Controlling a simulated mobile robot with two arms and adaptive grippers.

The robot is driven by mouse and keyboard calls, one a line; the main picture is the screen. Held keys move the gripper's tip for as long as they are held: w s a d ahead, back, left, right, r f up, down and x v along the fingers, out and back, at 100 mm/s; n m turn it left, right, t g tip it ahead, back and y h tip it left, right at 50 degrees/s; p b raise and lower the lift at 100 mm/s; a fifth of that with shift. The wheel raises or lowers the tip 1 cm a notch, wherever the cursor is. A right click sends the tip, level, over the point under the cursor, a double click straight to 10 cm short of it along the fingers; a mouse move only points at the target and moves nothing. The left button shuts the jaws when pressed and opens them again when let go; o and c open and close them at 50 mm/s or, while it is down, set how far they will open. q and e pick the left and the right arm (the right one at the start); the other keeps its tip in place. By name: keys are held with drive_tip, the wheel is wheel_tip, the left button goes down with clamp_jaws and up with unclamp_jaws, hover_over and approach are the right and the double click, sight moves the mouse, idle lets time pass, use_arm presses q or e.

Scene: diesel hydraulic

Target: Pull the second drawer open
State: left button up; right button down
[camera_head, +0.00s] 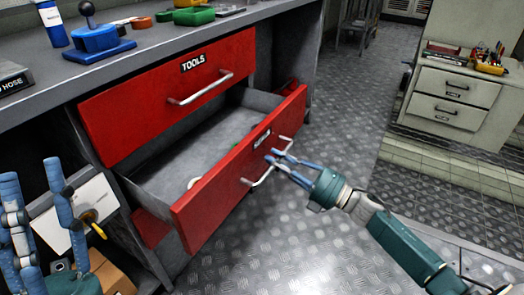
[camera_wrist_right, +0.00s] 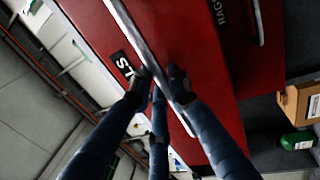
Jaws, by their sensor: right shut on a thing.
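The second drawer (camera_head: 205,212) is red with a silver bar handle (camera_head: 258,180) and a partly hidden label. It stands well out from the bench, below a shut drawer (camera_head: 150,105) labelled TOOLS. My right gripper (camera_head: 278,160) has its blue fingers shut on the handle. In the right wrist view, the fingers (camera_wrist_right: 160,85) close around the handle bar (camera_wrist_right: 135,40), against the red front. My left gripper (camera_head: 32,185) is at the lower left, empty, with its fingers apart, away from the drawer.
A white round item (camera_head: 193,183) lies inside the drawer. A cardboard box (camera_head: 108,272) is at the lower left. A cream cabinet (camera_head: 447,110) stands at the right. The metal floor (camera_head: 320,110) between is clear.

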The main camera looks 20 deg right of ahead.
use_arm(q)
drive_tip(key=shift+w+d+f+g+y, duration=0.15)
drive_tip(key=shift+w+f+g, duration=0.3)
drive_tip(key=shift+w, duration=0.25)
drive_tip(key=shift+w+d+f+g+y, duration=0.1)
drive_tip(key=shift+w+d+f+g, duration=0.1)
drive_tip(key=shift+w+f+g, duration=0.4)
drive_tip(key=shift+w+d+f+g+y, duration=0.15)
drive_tip(key=shift+w+f, duration=0.1)
drive_tip(key=shift+w, duration=0.6)
use_arm(e)
drive_tip(key=shift+v, duration=2)
drive_tip(key=shift+s+a+r, duration=0.1)
drive_tip(key=shift+a+r, duration=0.05)
drive_tip(key=c, duration=1.7)
unclamp_jaws()
drive_tip(key=shift+r, duration=0.1)
use_arm(q)
drive_tip(key=shift+p, duration=0.3)
use_arm(e)
drive_tip(key=v, duration=1.2)
